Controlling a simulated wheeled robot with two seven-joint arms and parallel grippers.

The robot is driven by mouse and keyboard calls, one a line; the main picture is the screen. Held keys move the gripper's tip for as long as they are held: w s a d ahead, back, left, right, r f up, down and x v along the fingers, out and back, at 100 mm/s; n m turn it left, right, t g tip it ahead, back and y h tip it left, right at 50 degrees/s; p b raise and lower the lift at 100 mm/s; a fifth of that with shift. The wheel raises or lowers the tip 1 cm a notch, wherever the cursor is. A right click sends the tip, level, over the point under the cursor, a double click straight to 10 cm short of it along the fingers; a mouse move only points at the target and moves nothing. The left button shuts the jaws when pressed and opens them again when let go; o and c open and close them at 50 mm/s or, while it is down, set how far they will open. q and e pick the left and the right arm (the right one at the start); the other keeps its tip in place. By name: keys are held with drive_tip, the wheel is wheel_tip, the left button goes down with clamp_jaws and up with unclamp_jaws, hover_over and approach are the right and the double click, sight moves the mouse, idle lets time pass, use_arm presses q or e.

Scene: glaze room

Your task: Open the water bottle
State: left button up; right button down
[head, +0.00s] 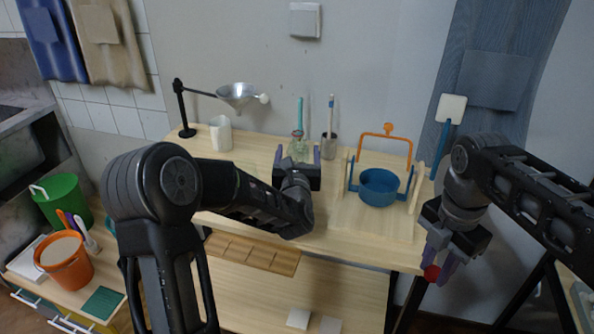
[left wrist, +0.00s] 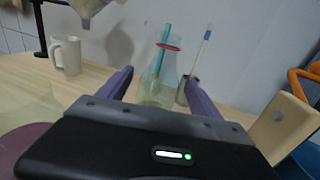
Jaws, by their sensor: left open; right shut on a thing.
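A clear conical glass bottle (head: 298,147) with a red ring at its neck stands near the back of the table. It also shows in the left wrist view (left wrist: 158,88). A teal stick (left wrist: 163,42) rises at its neck; whether it is inside or behind, I cannot tell. My left gripper (head: 298,154) is open, its purple fingers pointing toward the bottle, one on each side in the picture. Contact is not visible. My right gripper (head: 438,268) is shut on a small red round thing (head: 431,273), held off the table's front right edge.
A white mug (head: 220,133) and a funnel (head: 239,95) on a black stand are at the left. A grey cup (head: 328,146) with a brush stands right of the bottle. A blue pot (head: 379,187) in a wooden frame is further right.

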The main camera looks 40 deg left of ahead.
use_arm(q)
drive_tip(key=b+v, duration=0.1)
drive_tip(key=v, duration=0.6)
drive_tip(key=shift+s+d, duration=0.25)
use_arm(e)
drive_tip(key=shift+f, duration=0.8)
use_arm(q)
drive_tip(key=shift+s+d, duration=0.1)
drive_tip(key=shift+s, duration=0.15)
